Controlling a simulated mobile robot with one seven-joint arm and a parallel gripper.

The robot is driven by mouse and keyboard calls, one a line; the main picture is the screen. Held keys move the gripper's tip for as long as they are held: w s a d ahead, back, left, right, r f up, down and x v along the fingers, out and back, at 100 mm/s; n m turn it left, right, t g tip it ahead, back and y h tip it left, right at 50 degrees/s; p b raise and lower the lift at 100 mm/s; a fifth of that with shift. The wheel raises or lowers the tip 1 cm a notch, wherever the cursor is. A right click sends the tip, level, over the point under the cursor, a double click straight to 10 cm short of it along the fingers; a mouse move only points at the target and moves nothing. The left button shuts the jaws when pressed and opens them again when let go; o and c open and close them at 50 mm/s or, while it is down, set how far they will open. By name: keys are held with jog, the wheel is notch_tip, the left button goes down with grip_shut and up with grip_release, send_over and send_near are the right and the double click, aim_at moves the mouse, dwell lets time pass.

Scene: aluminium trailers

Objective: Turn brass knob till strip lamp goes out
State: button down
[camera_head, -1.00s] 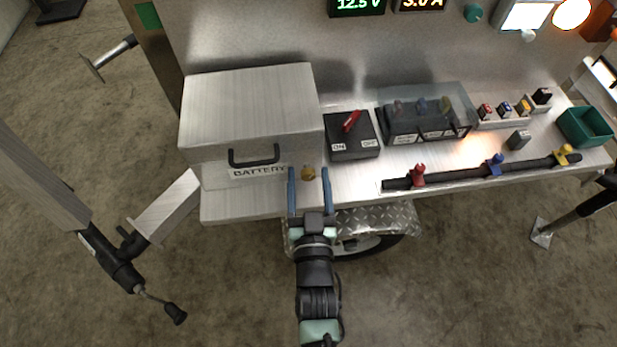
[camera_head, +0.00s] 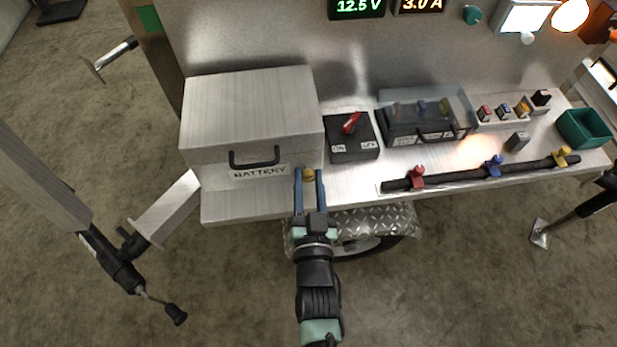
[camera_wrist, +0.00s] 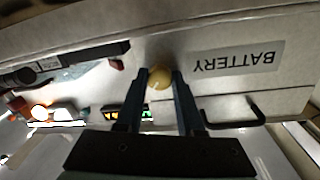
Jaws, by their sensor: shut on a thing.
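The small brass knob (camera_head: 308,175) sits by the front right of the battery box (camera_head: 250,105), to the right of its BATTERY label. It also shows in the wrist view (camera_wrist: 159,77). My gripper (camera_head: 309,180) is shut on the knob, one blue finger on each side. In the wrist view the fingertips (camera_wrist: 159,84) flank the round knob. A lit white rectangular lamp (camera_head: 526,15) shows at the top right of the back panel; I cannot tell whether it is the strip lamp.
A black switch box with a red lever (camera_head: 352,136) stands right of the battery box. A black bar with coloured clamps (camera_head: 455,174) lies along the bench front. A round lamp (camera_head: 570,14) glows at the top right. Two displays (camera_head: 356,7) read 12.5 V and 3.0 A.

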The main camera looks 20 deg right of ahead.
jog(key=m, duration=0.2)
jog(key=shift+m, duration=0.4)
jog(key=c, duration=0.5)
grip_release()
jog(key=shift+c, duration=0.2)
jog(key=v, duration=1.3)
jog(key=shift+p, duration=0.4)
jog(key=shift+d+r, duration=0.1)
jog(key=shift+r, duration=0.05)
